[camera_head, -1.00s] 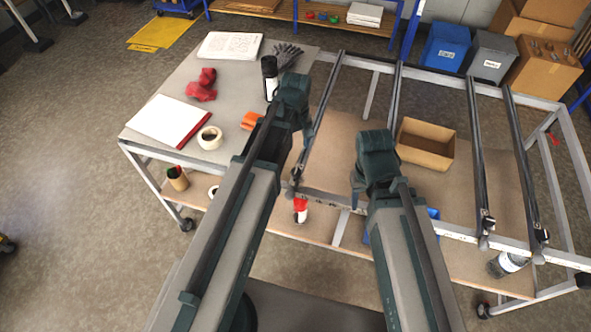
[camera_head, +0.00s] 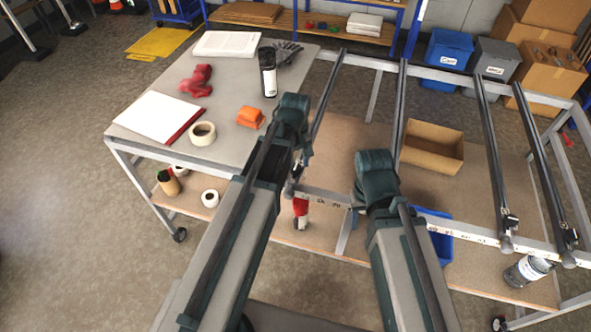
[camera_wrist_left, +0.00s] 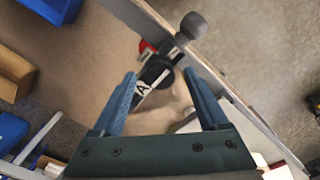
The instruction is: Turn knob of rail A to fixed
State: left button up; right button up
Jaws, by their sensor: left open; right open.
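Rail A (camera_head: 328,97) is the leftmost dark rail on the metal frame; its near end lies just right of my left forearm. In the left wrist view its white "A" label (camera_wrist_left: 143,88) shows between my fingers, with a dark round knob (camera_wrist_left: 193,25) beyond the fingertips. The knob's set position cannot be read. My left gripper (camera_wrist_left: 165,82) is open and empty, one finger on each side of the rail end, apart from the knob. My right gripper (camera_head: 375,172) is over the frame, right of rail A; its fingers are hidden behind its wrist.
More rails (camera_head: 490,150) run across the frame to the right. A cardboard box (camera_head: 432,148) and blue bin (camera_head: 440,235) are below the rails.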

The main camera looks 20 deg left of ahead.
pick_arm(q)
grip_shut()
dwell(0.5)
jog(key=shift+m, duration=0.4)
jog(key=m, duration=0.3)
jog(key=shift+m, duration=0.4)
jog(key=m, duration=0.4)
jog(key=shift+m, duration=0.3)
jog(key=m, duration=0.4)
jog(key=shift+m, duration=2.5)
